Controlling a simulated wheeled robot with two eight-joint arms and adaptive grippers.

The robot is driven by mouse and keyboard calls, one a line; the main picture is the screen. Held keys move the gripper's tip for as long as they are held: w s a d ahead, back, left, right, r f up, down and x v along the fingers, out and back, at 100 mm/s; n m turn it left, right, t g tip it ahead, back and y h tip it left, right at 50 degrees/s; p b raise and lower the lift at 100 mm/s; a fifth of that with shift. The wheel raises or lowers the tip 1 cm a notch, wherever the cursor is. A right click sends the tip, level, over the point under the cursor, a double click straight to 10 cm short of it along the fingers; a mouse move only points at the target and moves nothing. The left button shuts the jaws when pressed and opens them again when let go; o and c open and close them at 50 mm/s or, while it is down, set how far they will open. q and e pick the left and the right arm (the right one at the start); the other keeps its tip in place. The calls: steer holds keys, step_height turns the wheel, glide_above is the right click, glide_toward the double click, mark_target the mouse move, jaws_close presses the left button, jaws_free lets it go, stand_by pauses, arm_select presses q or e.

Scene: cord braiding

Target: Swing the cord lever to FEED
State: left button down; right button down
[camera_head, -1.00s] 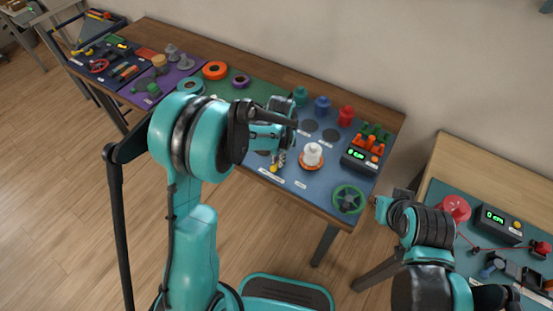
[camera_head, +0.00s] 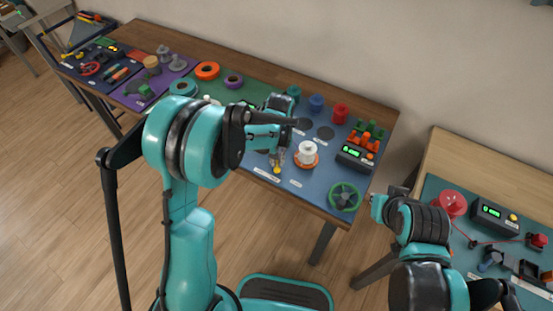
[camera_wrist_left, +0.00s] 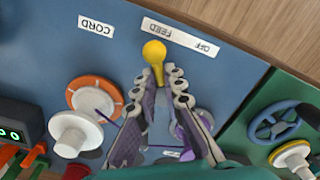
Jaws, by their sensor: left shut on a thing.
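The cord lever's yellow knob (camera_wrist_left: 154,52) stands in front of a white strip lettered FEED and OFF (camera_wrist_left: 180,36). In the left wrist view it is by the word FEED, clear of OFF. The knob also shows in the head view (camera_head: 277,169), near the table's front edge. My left gripper (camera_wrist_left: 167,78) is shut on the lever just below the knob; its fingers hide the shaft. In the head view my left gripper (camera_head: 277,158) reaches down to the blue panel. My right arm's wrist end (camera_head: 380,206) is at the right; its fingers cannot be made out.
A white spool (camera_head: 307,152) on an orange disc stands close right of the lever. A green wheel (camera_head: 344,196) and a box with a green display (camera_head: 355,157) lie farther right. A CORD label (camera_wrist_left: 96,25) is beside the strip. A second table (camera_head: 470,165) is at the right.

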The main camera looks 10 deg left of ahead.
stand_by(0.3)
arm_select(q)
steer(key=c, duration=1.6)
jaws_free()
steer(key=r, duration=1.2)
steer(key=shift+d, duration=0.2)
